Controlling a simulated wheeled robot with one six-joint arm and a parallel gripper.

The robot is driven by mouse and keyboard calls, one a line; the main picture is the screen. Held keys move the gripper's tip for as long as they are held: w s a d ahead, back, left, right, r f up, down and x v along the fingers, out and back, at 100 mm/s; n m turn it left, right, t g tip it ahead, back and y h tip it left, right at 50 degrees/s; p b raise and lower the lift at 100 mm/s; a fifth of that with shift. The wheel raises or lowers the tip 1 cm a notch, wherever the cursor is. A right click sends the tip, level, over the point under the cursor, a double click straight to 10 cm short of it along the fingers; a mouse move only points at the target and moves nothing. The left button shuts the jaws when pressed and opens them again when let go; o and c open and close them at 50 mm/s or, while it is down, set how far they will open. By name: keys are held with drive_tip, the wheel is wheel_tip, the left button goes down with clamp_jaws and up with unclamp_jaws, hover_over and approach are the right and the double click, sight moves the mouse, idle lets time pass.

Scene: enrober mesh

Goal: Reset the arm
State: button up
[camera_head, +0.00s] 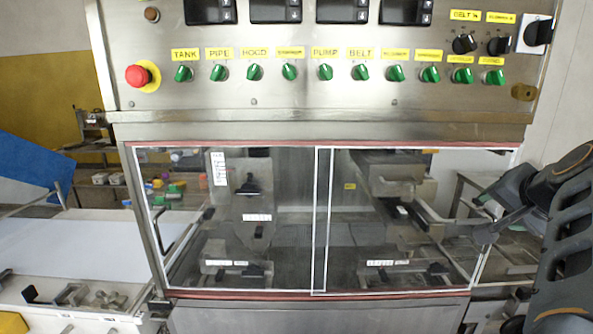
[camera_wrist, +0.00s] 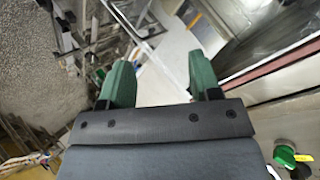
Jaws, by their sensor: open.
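My gripper (camera_wrist: 160,80) shows in the wrist view with its two green fingers spread wide apart and nothing between them. The fingers point over a pale floor or surface beside the machine. In the head view my dark arm is folded at the right edge, in front of the machine's right side; the gripper's fingertips cannot be made out there.
The steel machine's control panel (camera_head: 330,95) has a row of green knobs (camera_head: 325,72) and a red emergency button (camera_head: 137,75). Below it are clear sliding doors (camera_head: 320,220) with white edges. A white belt (camera_head: 80,245) lies at the left. A green knob (camera_wrist: 285,156) also shows in the wrist view.

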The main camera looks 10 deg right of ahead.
drive_tip(key=w+a+f+n+g+y, duration=0.1)
drive_tip(key=a+f+n, duration=0.1)
drive_tip(key=a+f, duration=0.3)
drive_tip(key=a+f+n+g+y, duration=0.1)
drive_tip(key=a+f+g, duration=0.1)
drive_tip(key=f, duration=0.6)
drive_tip(key=s+a+f+n+g+y, duration=0.1)
drive_tip(key=s+a+f+n, duration=0.1)
drive_tip(key=a+f+n, duration=0.3)
drive_tip(key=s+a+f+n+g, duration=0.2)
drive_tip(key=a+f+n, duration=0.3)
drive_tip(key=a+f, duration=0.4)
drive_tip(key=a, duration=0.5)
drive_tip(key=shift+y, duration=0.4)
drive_tip(key=shift+s+d+f, duration=0.1)
drive_tip(key=shift+d, duration=0.05)
